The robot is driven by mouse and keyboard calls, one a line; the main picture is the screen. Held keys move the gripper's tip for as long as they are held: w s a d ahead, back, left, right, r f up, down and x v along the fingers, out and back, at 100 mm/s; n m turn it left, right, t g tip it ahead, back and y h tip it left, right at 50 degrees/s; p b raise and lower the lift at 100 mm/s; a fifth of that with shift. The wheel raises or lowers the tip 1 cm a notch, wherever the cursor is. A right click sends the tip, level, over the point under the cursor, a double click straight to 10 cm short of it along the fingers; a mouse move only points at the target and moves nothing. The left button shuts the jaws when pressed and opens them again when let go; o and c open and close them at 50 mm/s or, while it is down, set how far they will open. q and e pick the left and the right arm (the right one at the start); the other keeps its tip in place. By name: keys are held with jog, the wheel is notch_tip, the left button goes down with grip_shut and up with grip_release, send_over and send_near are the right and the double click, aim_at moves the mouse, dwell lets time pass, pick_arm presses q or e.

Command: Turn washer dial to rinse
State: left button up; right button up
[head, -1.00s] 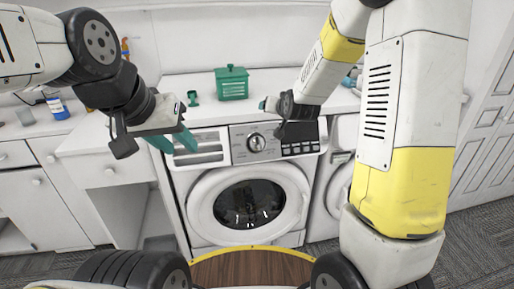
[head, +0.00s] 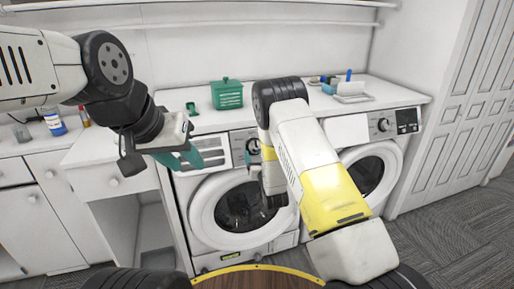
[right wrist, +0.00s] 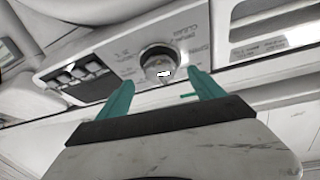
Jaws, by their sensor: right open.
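The front-loading washer (head: 197,220) stands under the counter in the head view, with a round window in its door. Its silver dial (head: 253,147) is partly hidden by my right arm. In the right wrist view the dial (right wrist: 158,62) appears upside down, with printed labels around it too blurred to read. My right gripper (right wrist: 160,79) is open, its two teal fingers on either side of the dial's line and seemingly short of it; contact cannot be told. In the head view my right gripper is mostly hidden. My left gripper (head: 182,158) is open and empty, before the washer's drawer.
A second machine (head: 405,150) with its own dial (head: 383,125) stands at the right. A blue-labelled jar (head: 55,125) is at the left. Carpet lies clear at the right.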

aim_at(258, 149)
jog(key=shift+w+a, duration=0.25)
jog(key=shift+w, duration=0.9)
jog(key=shift+w+a, duration=0.2)
jog(key=shift+w, duration=0.95)
jog(key=shift+c, duration=0.5)
jog(key=c, duration=1.3)
jog(key=shift+n+y, duration=0.3)
jog(key=n+y, duration=0.1)
jog(key=n, duration=0.1)
jog(key=n+y, duration=0.1)
jog(key=n+g, duration=0.1)
jog(key=n, duration=0.1)
jog(key=shift+d+n+y, duration=0.3)
jog(key=shift+y, duration=0.1)
jog(key=shift+w+d+n+g+y, duration=0.1)
jog(key=shift+n+g+y, duration=0.4)
jog(key=shift+n, duration=0.85)
jog(key=shift+w+d+n+g+y, duration=0.1)
jog(key=shift+n+g+y, duration=0.35)
jog(key=shift+n, duration=0.9)
jog(key=shift+y, duration=0.25)
